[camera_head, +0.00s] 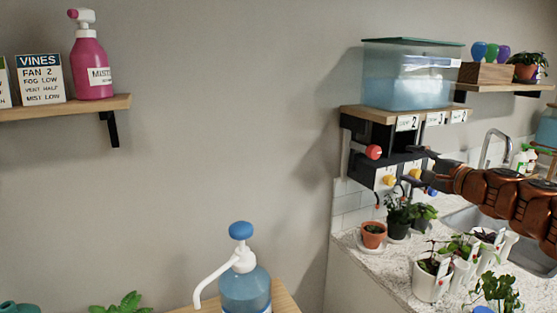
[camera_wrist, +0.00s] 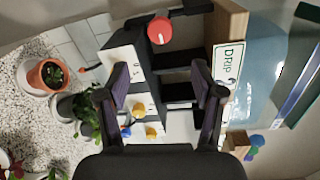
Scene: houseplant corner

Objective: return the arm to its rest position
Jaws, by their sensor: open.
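My gripper (camera_wrist: 166,98) is open, with its two dark fingers spread and nothing held between them. In the head view, my gripper (camera_head: 425,170) is at the right, in front of the black and white knob unit (camera_head: 392,163) under the wall shelf. The arm reaches in from the right edge. A red knob (camera_head: 373,152) sticks out at the unit's left, and it also shows in the wrist view (camera_wrist: 159,31), beyond the fingertips. A yellow knob (camera_head: 390,180) and a blue knob (camera_wrist: 126,132) are lower and close to the gripper. Part of the unit is hidden by the gripper.
A water tank (camera_head: 408,82) stands on the shelf above. Potted plants, including a terracotta pot (camera_head: 373,235), stand on the counter (camera_head: 352,243) below the arm. A blue pump bottle (camera_head: 245,288) is at the lower middle. The wall between is clear.

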